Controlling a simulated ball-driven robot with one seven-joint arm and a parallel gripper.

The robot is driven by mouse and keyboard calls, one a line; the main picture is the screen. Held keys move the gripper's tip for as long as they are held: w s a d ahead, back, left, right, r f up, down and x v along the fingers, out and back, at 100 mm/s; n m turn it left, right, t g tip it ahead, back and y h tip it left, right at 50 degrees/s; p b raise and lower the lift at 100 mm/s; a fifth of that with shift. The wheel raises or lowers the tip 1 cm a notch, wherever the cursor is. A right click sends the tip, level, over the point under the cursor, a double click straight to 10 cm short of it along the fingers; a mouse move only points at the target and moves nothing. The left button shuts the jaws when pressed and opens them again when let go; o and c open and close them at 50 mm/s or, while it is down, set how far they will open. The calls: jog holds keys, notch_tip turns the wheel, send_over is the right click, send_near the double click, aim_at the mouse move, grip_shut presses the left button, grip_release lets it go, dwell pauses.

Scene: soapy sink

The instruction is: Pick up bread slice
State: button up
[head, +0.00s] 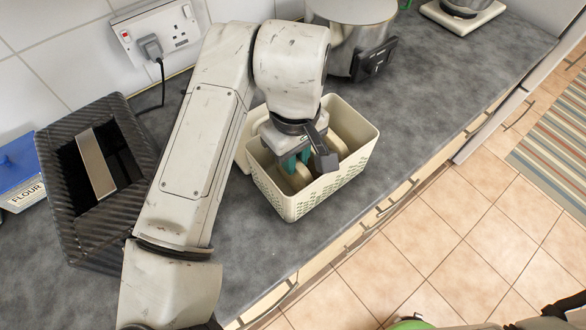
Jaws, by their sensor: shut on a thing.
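My gripper (297,163) reaches down into a cream perforated basket (292,207) on the grey worktop. Its teal fingers are partly hidden by my wrist and are shut on a tan bread slice (301,178). The slice stands on edge within the basket walls. Whether it is clear of the basket floor cannot be told. Another tan, slice-like piece (354,133) shows in the right part of the basket.
A dark ribbed box (62,185) and a blue-lidded flour tin (17,171) stand at the left. A metal pot (348,20) stands close behind the basket. The worktop (262,245) is clear in front, with its edge near the basket.

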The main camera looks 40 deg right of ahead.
grip_shut()
jog(key=shift+r, duration=0.15)
